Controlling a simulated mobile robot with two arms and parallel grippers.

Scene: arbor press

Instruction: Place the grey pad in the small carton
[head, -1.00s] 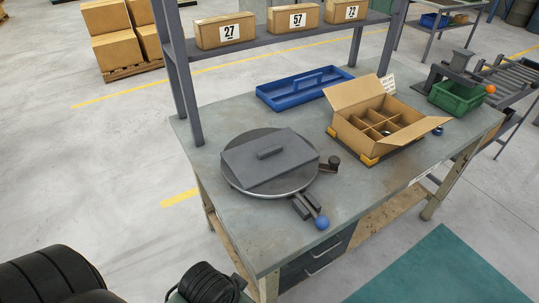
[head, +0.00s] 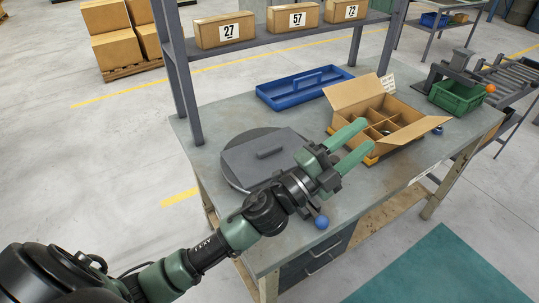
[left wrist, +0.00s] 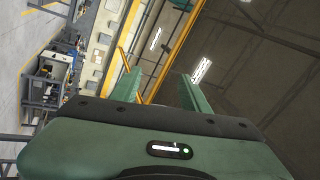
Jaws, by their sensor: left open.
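The grey pad (head: 258,155), a flat slab with a raised handle bar, lies on the dark round turntable (head: 228,175) on the workbench. My left gripper (head: 366,142) is open and empty, in front of the carton's near left side in the head view. In the left wrist view its two green fingers (left wrist: 158,88) are apart with nothing between them. My right gripper is not in view.
A blue tray (head: 268,97) with a handle lies at the back of the bench. A green bin (head: 455,98) stands at the right end. A blue ball knob (head: 321,222) is near the front edge. Numbered boxes (head: 224,31) sit on the shelf above.

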